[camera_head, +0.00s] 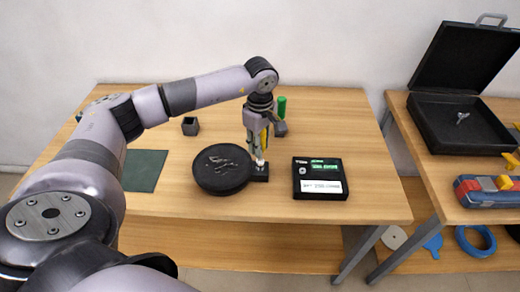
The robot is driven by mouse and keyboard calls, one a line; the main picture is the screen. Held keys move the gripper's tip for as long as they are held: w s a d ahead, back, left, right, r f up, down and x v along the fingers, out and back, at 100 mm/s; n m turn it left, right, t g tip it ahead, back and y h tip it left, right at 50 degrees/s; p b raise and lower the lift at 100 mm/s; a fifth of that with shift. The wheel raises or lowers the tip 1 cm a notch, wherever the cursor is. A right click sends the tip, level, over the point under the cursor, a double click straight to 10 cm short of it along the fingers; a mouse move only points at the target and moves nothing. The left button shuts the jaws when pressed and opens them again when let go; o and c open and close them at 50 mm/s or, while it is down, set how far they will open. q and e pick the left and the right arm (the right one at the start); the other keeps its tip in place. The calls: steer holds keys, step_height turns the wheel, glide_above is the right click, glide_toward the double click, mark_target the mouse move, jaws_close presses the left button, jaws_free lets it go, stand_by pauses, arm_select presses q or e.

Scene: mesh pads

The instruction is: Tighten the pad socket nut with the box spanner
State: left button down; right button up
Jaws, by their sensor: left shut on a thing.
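My left gripper (258,148) points straight down above the table and is shut on a slim tool, apparently the box spanner. A yellow strip (264,138) shows between its fingers, and a small pale tip (260,162) shows just below them. The tip is at the small black block (260,174) beside the round black pad (206,182). The pad lies flat with grey pieces on top. The nut is hidden under the tip, and I cannot tell whether the spanner is fully seated on it. My right gripper is out of view.
A black box with green and white labels (318,180) lies to the right. A green cylinder (282,106) stands behind the gripper. A dark cup (190,126) and a green mat (145,168) are left. An open black case (425,118) is on the right table (417,176).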

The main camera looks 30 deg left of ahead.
arm_select(q)
steer(key=m+b, duration=0.2)
steer(key=m, duration=0.3)
steer(key=shift+f+m, duration=0.15)
steer(key=shift+m, duration=0.45)
steer(key=shift+r+p, duration=1.35)
steer(key=shift+r, duration=1.35)
